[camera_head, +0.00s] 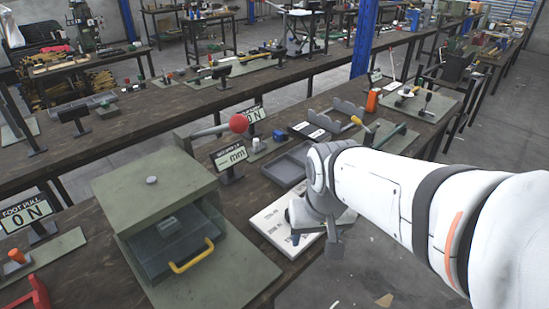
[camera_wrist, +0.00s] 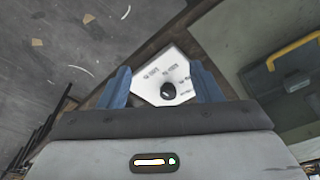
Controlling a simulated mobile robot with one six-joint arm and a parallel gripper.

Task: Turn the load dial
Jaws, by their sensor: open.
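The load dial (camera_wrist: 168,91) is a small black knob on a white plate with printed marks (camera_wrist: 172,62). In the wrist view the dial lies between the two blue-grey fingers of my gripper (camera_wrist: 162,78), nearer the right finger. The gripper is open with nothing in it. I cannot tell how high the fingertips are above the knob. In the head view the white plate (camera_head: 268,222) lies at the bench's front edge, and my gripper (camera_head: 318,232) is over its right part. The gripper covers most of the dial there.
A lever with a red ball (camera_head: 238,123) and a "mm" display (camera_head: 230,156) are behind. A grey tray (camera_head: 287,166) lies beyond the plate. Open floor lies right of the bench.

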